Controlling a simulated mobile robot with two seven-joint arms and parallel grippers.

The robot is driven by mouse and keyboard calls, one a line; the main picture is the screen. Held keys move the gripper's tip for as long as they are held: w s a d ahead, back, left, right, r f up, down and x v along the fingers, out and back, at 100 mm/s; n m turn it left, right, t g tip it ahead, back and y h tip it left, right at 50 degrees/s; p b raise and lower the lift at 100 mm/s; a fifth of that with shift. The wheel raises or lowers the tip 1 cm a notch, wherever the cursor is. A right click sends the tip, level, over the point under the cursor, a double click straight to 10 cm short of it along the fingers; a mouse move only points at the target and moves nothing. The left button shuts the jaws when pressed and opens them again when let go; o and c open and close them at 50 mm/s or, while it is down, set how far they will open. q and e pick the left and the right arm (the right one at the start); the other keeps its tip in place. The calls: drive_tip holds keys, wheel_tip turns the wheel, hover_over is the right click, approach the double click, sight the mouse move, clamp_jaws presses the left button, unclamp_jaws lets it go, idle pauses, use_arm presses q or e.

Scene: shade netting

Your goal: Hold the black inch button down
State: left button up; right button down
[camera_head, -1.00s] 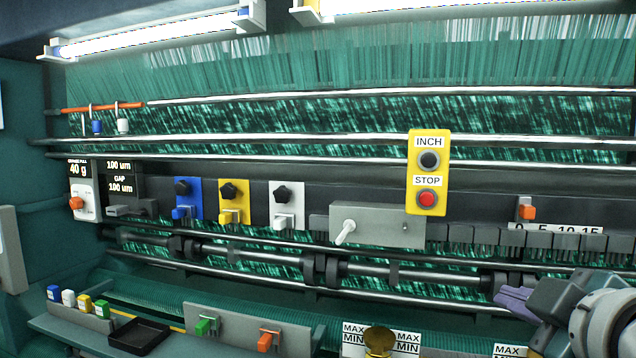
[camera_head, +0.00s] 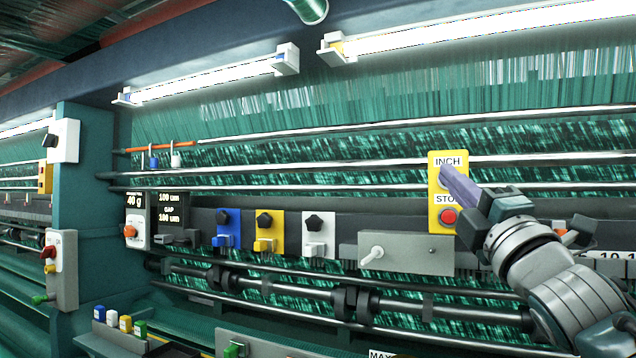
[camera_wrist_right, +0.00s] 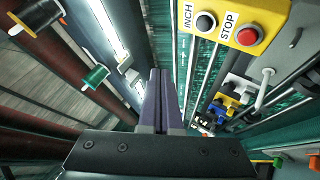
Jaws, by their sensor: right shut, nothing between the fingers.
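The yellow button box (camera_head: 434,188) carries the INCH and STOP labels and hangs on the machine front, right of centre in the head view. The black inch button (camera_wrist_right: 206,22) shows in the right wrist view with a pale ring around it. In the head view my right gripper's fingers cover it. The red stop button (camera_head: 448,216) is below it. My right gripper (camera_head: 446,170) has purple fingers, shut and empty, with the tips in front of the box. In the wrist view the fingertips (camera_wrist_right: 160,72) appear to the left of the button, apart from it. My left gripper is out of view.
A grey box with a white lever (camera_head: 405,254) sits below left of the button box. Blue, yellow and white clamps with black knobs (camera_head: 264,222) line the bar further left. Long metal rods (camera_head: 330,164) run across the netting.

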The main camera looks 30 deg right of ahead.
drive_tip(key=w+d+b, duration=0.5)
drive_tip(key=d, duration=0.1)
drive_tip(key=shift+w+d, duration=0.25)
drive_tip(key=shift+d, duration=0.15)
idle(1.0)
idle(0.8)
drive_tip(key=shift+w+d+b, duration=0.25)
drive_tip(key=shift+d+b, duration=0.1)
drive_tip(key=shift+b, duration=0.1)
idle(0.5)
